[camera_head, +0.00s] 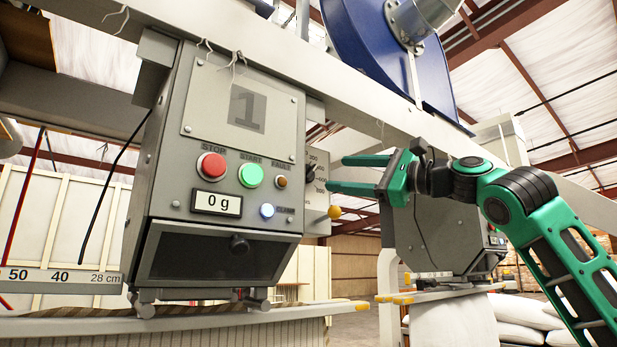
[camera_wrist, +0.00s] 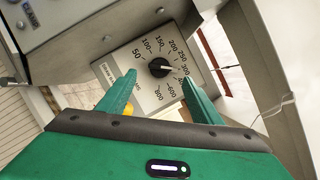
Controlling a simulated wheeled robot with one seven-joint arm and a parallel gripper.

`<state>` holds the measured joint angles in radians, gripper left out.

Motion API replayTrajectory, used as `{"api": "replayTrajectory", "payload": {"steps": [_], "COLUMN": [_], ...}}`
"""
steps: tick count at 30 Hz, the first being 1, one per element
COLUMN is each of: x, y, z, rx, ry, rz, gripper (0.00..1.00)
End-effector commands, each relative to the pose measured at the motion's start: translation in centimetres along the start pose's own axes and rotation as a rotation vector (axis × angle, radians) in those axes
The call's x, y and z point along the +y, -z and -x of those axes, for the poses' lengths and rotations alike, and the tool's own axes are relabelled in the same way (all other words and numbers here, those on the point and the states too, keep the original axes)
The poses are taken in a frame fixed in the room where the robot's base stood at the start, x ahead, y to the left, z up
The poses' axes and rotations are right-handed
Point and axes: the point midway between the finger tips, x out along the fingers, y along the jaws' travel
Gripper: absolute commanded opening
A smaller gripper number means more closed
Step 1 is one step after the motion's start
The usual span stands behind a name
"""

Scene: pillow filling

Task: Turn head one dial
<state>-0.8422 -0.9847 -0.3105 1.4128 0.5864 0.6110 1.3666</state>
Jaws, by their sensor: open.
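Head one is the grey box marked 1 (camera_head: 222,160) at left centre in the head view. Its dial plate is on the right side, seen edge-on in the head view (camera_head: 316,205). In the wrist view the black dial knob (camera_wrist: 159,67) sits on a plate with numbers from 50 to 800, its pointer toward about 300. My gripper (camera_head: 343,174) is open and empty, to the right of the plate and pointing at it. In the wrist view its green fingertips (camera_wrist: 157,84) lie apart, on either side just below the knob in the picture.
The front panel has a red stop button (camera_head: 211,166), a green start button (camera_head: 251,174) and a 0 g display (camera_head: 217,203). A second grey head (camera_head: 440,235) stands behind my gripper. A white beam (camera_head: 330,105) runs above.

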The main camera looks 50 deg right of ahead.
Motion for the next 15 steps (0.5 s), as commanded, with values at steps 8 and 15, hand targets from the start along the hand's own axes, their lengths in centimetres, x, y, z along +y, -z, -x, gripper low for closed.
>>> {"api": "replayTrajectory", "payload": {"steps": [8,15], "x": [0.0,0.0], "y": [-0.1,-0.1], "z": [-5.0,-7.6], "rx": [0.0,0.0], "ry": [-0.001,-0.001], "rz": [0.002,0.003], "gripper": [0.59,0.59]}}
